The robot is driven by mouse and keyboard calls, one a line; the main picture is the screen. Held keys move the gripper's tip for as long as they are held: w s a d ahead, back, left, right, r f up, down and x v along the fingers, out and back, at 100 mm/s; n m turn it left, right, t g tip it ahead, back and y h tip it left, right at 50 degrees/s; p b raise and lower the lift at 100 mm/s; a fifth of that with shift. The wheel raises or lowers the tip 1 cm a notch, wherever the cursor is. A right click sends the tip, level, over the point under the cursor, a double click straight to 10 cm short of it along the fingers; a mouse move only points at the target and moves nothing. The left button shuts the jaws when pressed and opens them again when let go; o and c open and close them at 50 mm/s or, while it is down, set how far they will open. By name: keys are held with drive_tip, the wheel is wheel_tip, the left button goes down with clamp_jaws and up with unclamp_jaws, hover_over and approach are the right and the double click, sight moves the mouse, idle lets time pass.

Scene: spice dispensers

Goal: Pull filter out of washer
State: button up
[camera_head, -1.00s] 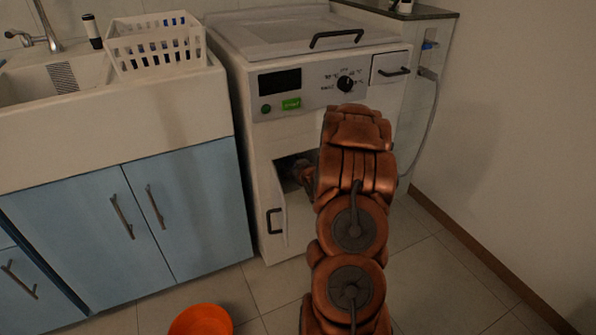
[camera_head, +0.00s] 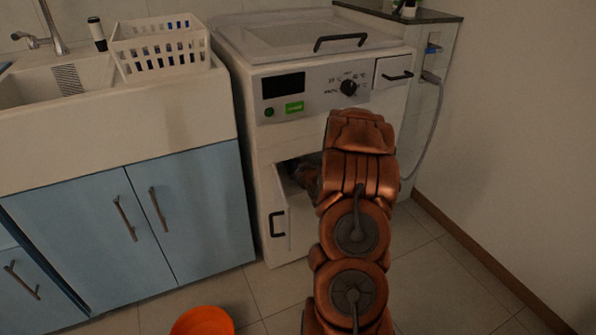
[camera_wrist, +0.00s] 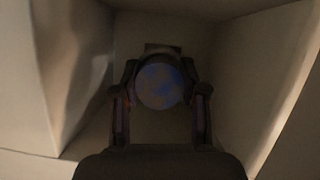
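The white washer (camera_head: 258,140) stands in the middle of the head view. Its low front hatch door (camera_head: 292,222) is open, hanging at the opening's left side, with a dark handle on it. My arm reaches into this opening, and my gripper is mostly hidden there in the head view. In the wrist view my gripper (camera_wrist: 160,72) has one finger on each side of the filter (camera_wrist: 160,86), a round, dim, blue-and-brown mottled end. The fingertips are at or very near its sides. Contact is too dark to judge. The filter is inside the pale recess.
An orange bowl (camera_head: 203,321) is on the floor in front of the washer. Blue cabinets (camera_head: 190,205) under a sink, with a white basket (camera_head: 160,50) on top, stand close on the left. Floor at the right is clear up to the wall.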

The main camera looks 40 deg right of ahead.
clamp_jaws()
drive_tip(key=s+a, duration=0.2)
drive_tip(key=s, duration=0.6)
drive_tip(key=shift+a, duration=0.35)
idle(3.6)
drive_tip(key=shift+s+a, duration=0.35)
drive_tip(key=shift+s, duration=0.55)
drive_tip(key=shift+s+a, duration=0.3)
drive_tip(key=shift+s, duration=0.55)
